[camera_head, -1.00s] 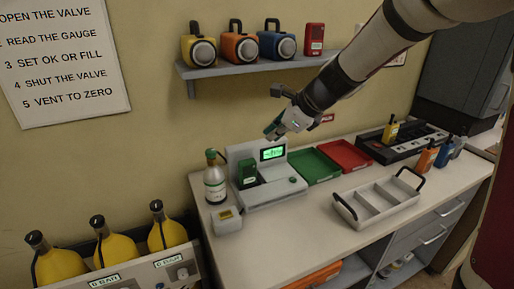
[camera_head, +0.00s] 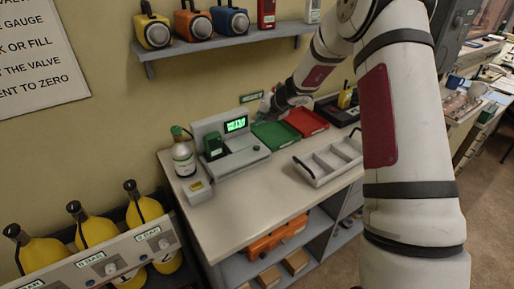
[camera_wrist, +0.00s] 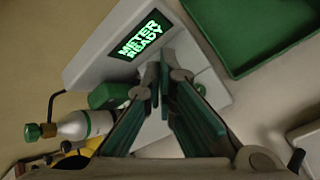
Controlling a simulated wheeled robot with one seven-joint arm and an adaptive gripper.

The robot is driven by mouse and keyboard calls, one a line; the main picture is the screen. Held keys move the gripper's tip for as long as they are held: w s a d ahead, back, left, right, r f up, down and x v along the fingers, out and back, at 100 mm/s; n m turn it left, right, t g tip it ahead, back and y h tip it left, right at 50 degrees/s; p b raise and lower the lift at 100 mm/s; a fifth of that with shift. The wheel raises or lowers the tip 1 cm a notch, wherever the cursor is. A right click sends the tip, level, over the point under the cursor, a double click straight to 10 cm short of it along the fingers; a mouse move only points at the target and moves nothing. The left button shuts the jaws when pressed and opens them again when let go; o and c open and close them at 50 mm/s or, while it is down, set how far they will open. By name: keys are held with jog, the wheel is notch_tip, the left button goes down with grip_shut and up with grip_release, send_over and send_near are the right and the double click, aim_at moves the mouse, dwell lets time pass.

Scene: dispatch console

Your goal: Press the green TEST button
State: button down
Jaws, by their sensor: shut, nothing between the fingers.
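The meter (camera_head: 238,160) is a pale grey unit on the bench with a lit green screen (camera_head: 235,124), which reads METER READY in the wrist view (camera_wrist: 139,36). A small round green button (camera_head: 257,147) sits on the right of its lower deck. A dark green block (camera_head: 213,146) stands at the deck's left; it also shows in the wrist view (camera_wrist: 108,95). My gripper (camera_head: 266,108) is shut and empty, above and behind the button in the head view.
A divided grey tray (camera_head: 328,163) is at the front right. The front left bench top is clear.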

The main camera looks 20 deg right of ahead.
aim_at(259, 147)
jog(key=shift+f, duration=0.1)
jog(key=shift+f+p, duration=0.4)
jog(key=shift+f, duration=3.9)
jog(key=shift+f, duration=0.15)
jog(key=shift+f, duration=0.3)
jog(key=shift+f, duration=0.4)
jog(key=shift+r, duration=0.85)
jog(key=shift+r+b, duration=0.5)
jog(key=shift+r, duration=2)
